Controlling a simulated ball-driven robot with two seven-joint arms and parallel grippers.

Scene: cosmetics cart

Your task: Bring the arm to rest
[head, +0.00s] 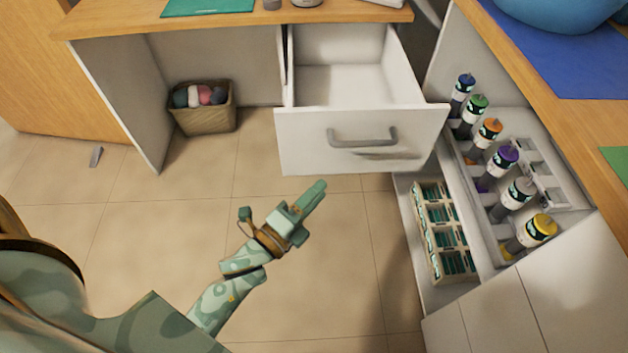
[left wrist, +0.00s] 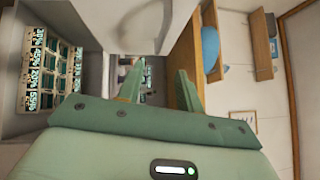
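My left arm (head: 228,297) reaches in from the lower left, pale green with a leafy pattern. My left gripper (head: 318,190) is above the tiled floor, in front of the open white drawer (head: 315,140), and appears apart from it. In the left wrist view the two green fingers (left wrist: 158,88) stand apart with nothing held between them. The gripper is open and empty. My right gripper is in neither view.
An open cart drawer at the right holds several capped bottles (head: 503,157) and a divided box (head: 440,235). A wicker basket (head: 205,118) with rolled items stands under the wooden desk (head: 110,18). The floor (head: 150,230) around the arm is mostly clear.

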